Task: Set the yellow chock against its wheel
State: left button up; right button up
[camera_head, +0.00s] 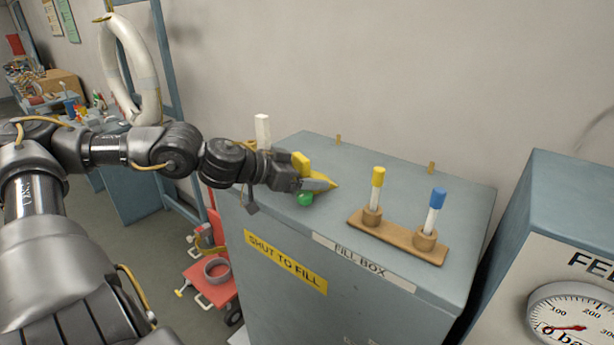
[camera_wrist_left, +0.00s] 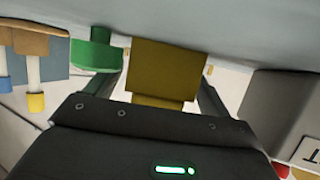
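The yellow chock (camera_head: 301,162) is at the left part of the top of the grey-blue fill box (camera_head: 428,192), partly hidden by my left gripper (camera_head: 316,184). In the left wrist view the yellow chock (camera_wrist_left: 166,68) fills most of the space between my left fingers, one on each side. I cannot tell whether they press on it, or whether it is lifted. A green piece (camera_head: 305,199) is close beside the gripper; it also shows in the left wrist view (camera_wrist_left: 96,52). A red cart (camera_head: 210,280) with a dark wheel (camera_head: 235,316) stands on the floor, left of the box. My right gripper is out of view.
A wooden rack (camera_head: 398,236) holds a yellow-capped tube (camera_head: 377,183) and a blue-capped tube (camera_head: 436,207) on the box top. A white upright piece (camera_head: 262,131) stands behind my left arm. A cabinet with a gauge (camera_head: 572,318) is at right. The back of the box top is mostly clear.

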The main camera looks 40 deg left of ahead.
pick_arm(q)
jog(key=c, duration=1.2)
jog(key=shift+c, duration=0.2)
jog(key=shift+r+b, duration=0.4)
jog(key=shift+r, duration=0.45)
jog(key=s+r+b, duration=0.6)
jog(key=s+r, duration=0.5)
jog(key=s, duration=0.3)
jog(key=shift+d+r, duration=0.2)
jog(key=shift+d, duration=0.25)
